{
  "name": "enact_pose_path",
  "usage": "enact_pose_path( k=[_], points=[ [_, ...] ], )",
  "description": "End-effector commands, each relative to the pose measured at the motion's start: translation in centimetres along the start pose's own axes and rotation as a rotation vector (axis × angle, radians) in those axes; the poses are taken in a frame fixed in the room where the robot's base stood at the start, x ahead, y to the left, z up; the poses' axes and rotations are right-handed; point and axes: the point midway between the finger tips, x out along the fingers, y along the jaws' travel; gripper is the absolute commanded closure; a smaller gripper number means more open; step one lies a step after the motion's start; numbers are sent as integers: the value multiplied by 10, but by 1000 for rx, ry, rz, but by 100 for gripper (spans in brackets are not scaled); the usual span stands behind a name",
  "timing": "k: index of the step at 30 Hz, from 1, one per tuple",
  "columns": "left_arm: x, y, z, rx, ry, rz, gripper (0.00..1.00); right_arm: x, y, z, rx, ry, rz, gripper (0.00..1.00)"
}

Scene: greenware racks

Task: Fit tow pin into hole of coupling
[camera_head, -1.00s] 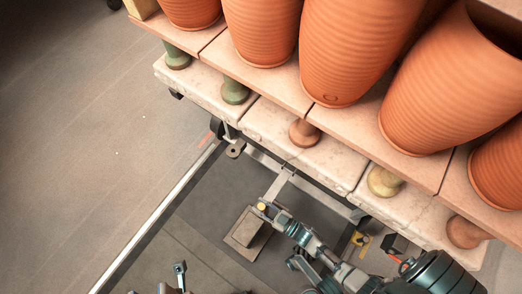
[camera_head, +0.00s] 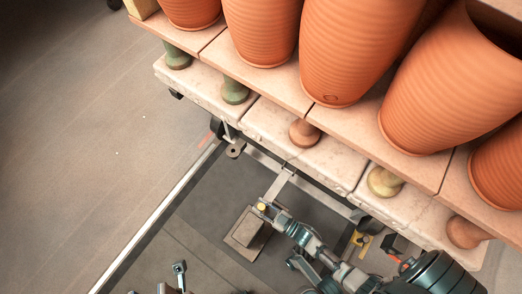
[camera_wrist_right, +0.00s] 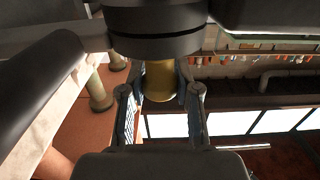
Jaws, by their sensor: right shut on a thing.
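The tow pin shows as a yellow, brass-coloured end (camera_head: 262,207) at the tip of my right gripper (camera_head: 268,210). In the right wrist view the pin is a brass cylinder (camera_wrist_right: 160,80) between the two fingers of the right gripper (camera_wrist_right: 160,105), which is shut on it. The pin's far end is hidden. A grey bar (camera_head: 281,184) runs from the rack down to the gripper. A small grey plate with a dark hole (camera_head: 235,149) sits left of it; I cannot tell which is the coupling. Parts of my left gripper (camera_head: 172,278) show at the bottom edge, its jaws unclear.
A rack with pale slabs (camera_head: 205,90) carries large terracotta pots (camera_head: 345,55) on shelves just beyond the bar. A yellow plate (camera_head: 362,240) lies right of my arm. The floor at left is clear.

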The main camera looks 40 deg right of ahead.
Motion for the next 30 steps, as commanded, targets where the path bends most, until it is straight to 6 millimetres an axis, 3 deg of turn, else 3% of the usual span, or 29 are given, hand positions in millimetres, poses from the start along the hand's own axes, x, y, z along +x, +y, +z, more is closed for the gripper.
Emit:
enact_pose_path(
  k=[6,7,10,22,30],
  points=[
    [0,0,0,0,0,0,60,0,0,-1,0,1,0,100],
    [0,0,0,0,0,0,60,0,0,-1,0,2,0,64],
    [0,0,0,0,0,0,60,0,0,-1,0,2,0,39],
    [0,1,-4,-1,3,0,60,-8,0,1,0,-1,0,39],
    [0,1,-3,0,3,1,60,-64,0,1,1,-3,-1,39]
  ],
)
